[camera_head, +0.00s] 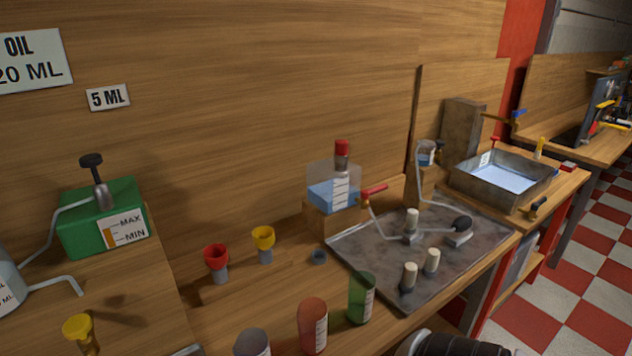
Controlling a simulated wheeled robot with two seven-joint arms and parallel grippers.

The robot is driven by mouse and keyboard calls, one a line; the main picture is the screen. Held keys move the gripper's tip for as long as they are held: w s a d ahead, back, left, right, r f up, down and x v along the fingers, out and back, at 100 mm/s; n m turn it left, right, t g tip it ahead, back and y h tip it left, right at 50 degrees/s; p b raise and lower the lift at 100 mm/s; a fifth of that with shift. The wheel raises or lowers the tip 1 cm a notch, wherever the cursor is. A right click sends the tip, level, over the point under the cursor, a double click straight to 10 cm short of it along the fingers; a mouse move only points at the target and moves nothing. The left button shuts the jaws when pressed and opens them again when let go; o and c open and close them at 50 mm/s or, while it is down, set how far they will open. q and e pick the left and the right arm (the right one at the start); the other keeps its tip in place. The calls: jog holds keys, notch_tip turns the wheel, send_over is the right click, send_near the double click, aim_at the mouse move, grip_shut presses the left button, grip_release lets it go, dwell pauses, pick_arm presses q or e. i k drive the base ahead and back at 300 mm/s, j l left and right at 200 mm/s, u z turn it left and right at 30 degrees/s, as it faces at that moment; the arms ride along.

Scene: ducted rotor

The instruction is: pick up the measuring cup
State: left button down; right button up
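Three cups with white graduated labels stand along the front of the wooden bench: a grey one (252,343) cut off by the bottom edge, a red one (312,322) and a green one (361,297). They look like measuring cups; I cannot tell which one the task names. The red and green cups stand upright, apart from each other, with nothing holding them. The green cup is just left of the metal tray's front corner. Neither of my grippers' fingers shows. A dark ribbed part at the bottom right may be mine.
A metal tray (375,257) carries white posts and a lever. Behind it, a bottle of blue liquid (333,190) stands on a wooden block. A green oil can (85,232) is at left; a water basin (480,190) at right.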

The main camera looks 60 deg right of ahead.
aim_at(362, 283)
jog(key=z, duration=2.1)
jog(key=k+l+u, duration=0.1)
jog(key=l, duration=0.65)
jog(key=k+l+u, duration=0.15)
jog(key=l, duration=0.2)
